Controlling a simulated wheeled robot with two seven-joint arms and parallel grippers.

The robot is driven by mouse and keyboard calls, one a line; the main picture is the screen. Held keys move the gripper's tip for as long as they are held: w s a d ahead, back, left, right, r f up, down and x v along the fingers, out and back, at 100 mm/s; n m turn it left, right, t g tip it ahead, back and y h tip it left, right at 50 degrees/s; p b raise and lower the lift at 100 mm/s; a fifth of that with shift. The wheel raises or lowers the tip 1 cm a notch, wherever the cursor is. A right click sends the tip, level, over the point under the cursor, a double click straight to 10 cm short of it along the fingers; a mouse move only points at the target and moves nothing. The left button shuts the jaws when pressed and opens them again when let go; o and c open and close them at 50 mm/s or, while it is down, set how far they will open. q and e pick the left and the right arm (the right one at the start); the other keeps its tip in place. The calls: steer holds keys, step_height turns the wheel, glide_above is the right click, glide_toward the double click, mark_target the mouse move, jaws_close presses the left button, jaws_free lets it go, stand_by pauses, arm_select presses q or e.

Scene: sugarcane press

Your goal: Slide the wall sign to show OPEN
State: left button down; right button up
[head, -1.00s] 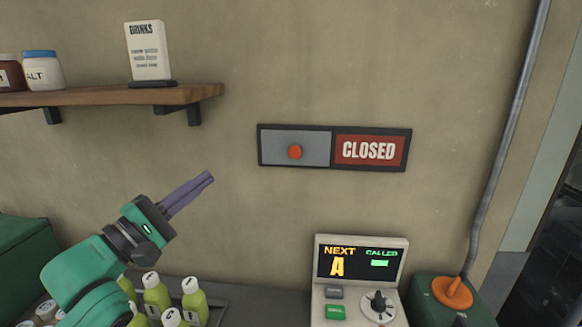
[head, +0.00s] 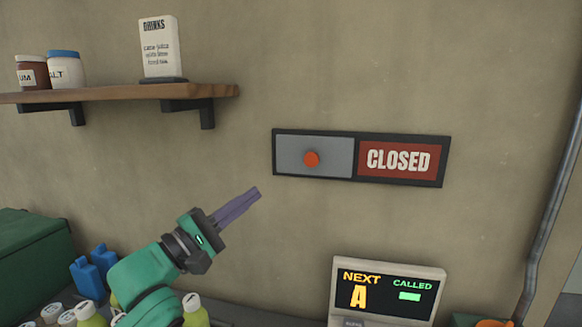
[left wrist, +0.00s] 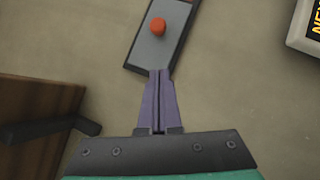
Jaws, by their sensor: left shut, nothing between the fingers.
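The wall sign (head: 355,158) hangs on the wall in a dark frame. Its right part shows CLOSED (head: 398,159) on red. A grey sliding panel (head: 335,157) with a round red-orange knob (head: 311,159) covers its left part. My left gripper (head: 255,193) is shut and empty, below and left of the sign, pointing up and right towards it. In the left wrist view the shut fingers (left wrist: 160,75) point at the panel's near end, with the knob (left wrist: 158,27) beyond them; I cannot tell whether they touch. My right gripper is not in view.
A wooden shelf (head: 120,93) with jars and a drinks card (head: 159,48) is at upper left. A NEXT/CALLED display (head: 387,290) stands below the sign. Bottles (head: 193,310) and a green box (head: 33,250) are at lower left. The wall around the sign is bare.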

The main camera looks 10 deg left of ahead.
mark_target(292, 172)
arm_select(q)
steer(key=p+x, duration=0.1)
steer(key=x, duration=0.2)
steer(key=s+d+p+x, duration=0.1)
steer(key=p+x, duration=0.1)
steer(key=x, duration=0.1)
steer(key=r+p+x, duration=0.1)
steer(key=x, duration=0.2)
steer(key=shift+w+d, duration=0.1)
steer(key=shift+d, duration=0.4)
steer(key=shift+d+r, duration=0.1)
steer(key=shift+d, duration=0.3)
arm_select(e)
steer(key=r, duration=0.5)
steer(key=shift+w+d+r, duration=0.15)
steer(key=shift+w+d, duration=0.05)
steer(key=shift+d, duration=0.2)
